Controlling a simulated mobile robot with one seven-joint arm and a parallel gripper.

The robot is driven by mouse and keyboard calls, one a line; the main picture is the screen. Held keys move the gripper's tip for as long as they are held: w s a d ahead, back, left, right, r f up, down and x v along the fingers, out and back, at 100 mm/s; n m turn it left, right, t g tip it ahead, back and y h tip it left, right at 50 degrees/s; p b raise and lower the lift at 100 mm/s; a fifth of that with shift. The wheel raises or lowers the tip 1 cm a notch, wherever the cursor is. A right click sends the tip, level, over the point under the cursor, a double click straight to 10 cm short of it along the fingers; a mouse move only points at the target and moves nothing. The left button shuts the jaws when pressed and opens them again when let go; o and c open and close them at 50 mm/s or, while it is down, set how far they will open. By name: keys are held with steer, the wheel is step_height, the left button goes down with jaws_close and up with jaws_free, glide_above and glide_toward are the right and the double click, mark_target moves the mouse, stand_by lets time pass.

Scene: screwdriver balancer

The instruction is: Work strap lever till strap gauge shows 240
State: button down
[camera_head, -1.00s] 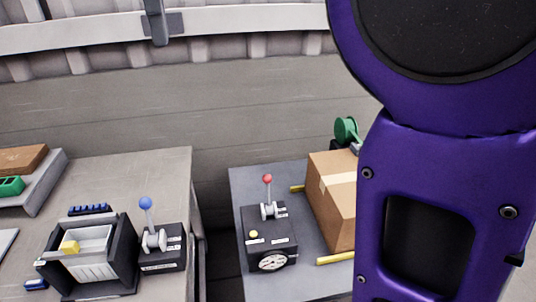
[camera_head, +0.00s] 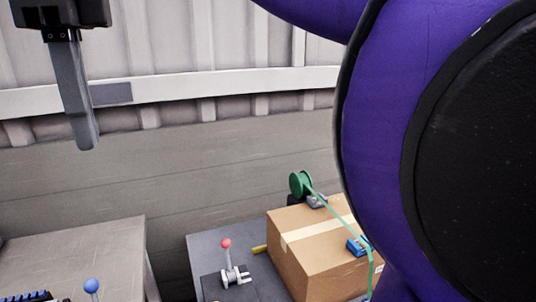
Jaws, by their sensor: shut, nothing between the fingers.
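A lever with a red ball knob (camera_head: 226,243) stands upright on a dark housing (camera_head: 212,288) beside the strapped carton. The lower part of this housing, where a round dial showed earlier, is below the picture now, so no gauge reading shows. A green strap (camera_head: 338,212) runs from a green reel (camera_head: 300,184) over the cardboard box (camera_head: 300,262), past a blue buckle (camera_head: 358,245). My gripper (camera_head: 86,143) hangs at the upper left, fingers down and together, empty. It appears in front of the wall, apart from the lever.
A blue knob (camera_head: 92,286) shows at the bottom left by the grey table (camera_head: 75,255). A gap separates this table from the darker right table (camera_head: 205,250). My purple arm covers the right side. A white wall rail (camera_head: 190,88) crosses behind.

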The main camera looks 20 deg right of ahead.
steer(key=shift+s+r, duration=0.35)
steer(key=shift+r, duration=0.05)
steer(key=w+p, duration=0.1)
steer(key=w, duration=1.1)
steer(key=shift+r+p, duration=0.2)
steer(key=shift+p, duration=0.2)
steer(key=shift+s+d, duration=0.1)
steer(key=s+b, duration=0.1)
steer(key=s, duration=1.1)
steer(key=shift+s, duration=0.25)
stand_by(0.4)
